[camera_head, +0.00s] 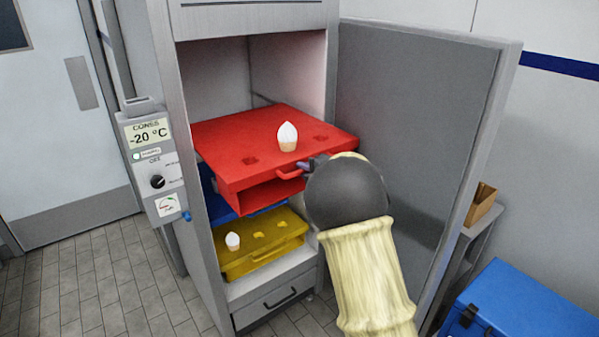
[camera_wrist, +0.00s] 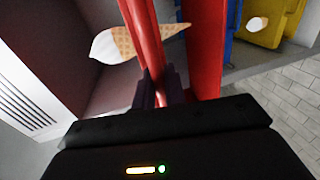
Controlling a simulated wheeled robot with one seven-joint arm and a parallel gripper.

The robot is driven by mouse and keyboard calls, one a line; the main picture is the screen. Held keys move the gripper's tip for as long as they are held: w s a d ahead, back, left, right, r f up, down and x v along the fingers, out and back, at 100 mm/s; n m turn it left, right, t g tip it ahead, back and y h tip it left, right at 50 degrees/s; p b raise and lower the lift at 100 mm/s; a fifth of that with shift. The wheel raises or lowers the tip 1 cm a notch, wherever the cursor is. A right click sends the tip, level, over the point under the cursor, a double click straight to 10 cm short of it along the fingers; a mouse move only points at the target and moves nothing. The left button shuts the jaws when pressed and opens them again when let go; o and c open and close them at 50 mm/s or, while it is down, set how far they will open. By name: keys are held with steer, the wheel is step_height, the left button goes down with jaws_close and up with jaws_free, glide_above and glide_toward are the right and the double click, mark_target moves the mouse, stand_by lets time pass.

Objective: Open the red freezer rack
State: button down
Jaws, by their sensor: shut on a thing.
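The red freezer rack (camera_head: 265,140) sticks out of the open freezer, pulled forward past the cabinet's front. An ice cream cone (camera_head: 288,137) with a white top stands in it, and empty holes show on either side. The rack has a red handle (camera_head: 288,173) on its front. My gripper (camera_head: 307,167) is at the handle, with its tips partly hidden by my round wrist. In the wrist view my gripper's dark fingers (camera_wrist: 160,92) are shut on a red bar, which is the handle. The cone (camera_wrist: 135,43) shows beyond it, its wafer below the rack top.
The freezer door (camera_head: 415,130) stands wide open on the right. Below are a blue rack (camera_head: 215,205) and a yellow rack (camera_head: 245,262) with one cone (camera_head: 233,241). A control box (camera_head: 152,165) is at left. A blue cooler (camera_head: 530,310) stands at lower right. The tiled floor at left is clear.

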steer(key=shift+s+f, duration=0.1)
steer(key=c, duration=1.5)
jaws_free()
steer(key=shift+c, duration=0.2)
steer(key=shift+d, duration=0.1)
steer(key=b+v, duration=0.3)
steer(key=v, duration=1.4)
steer(key=shift+s, duration=0.2)
steer(key=shift+d, duration=0.1)
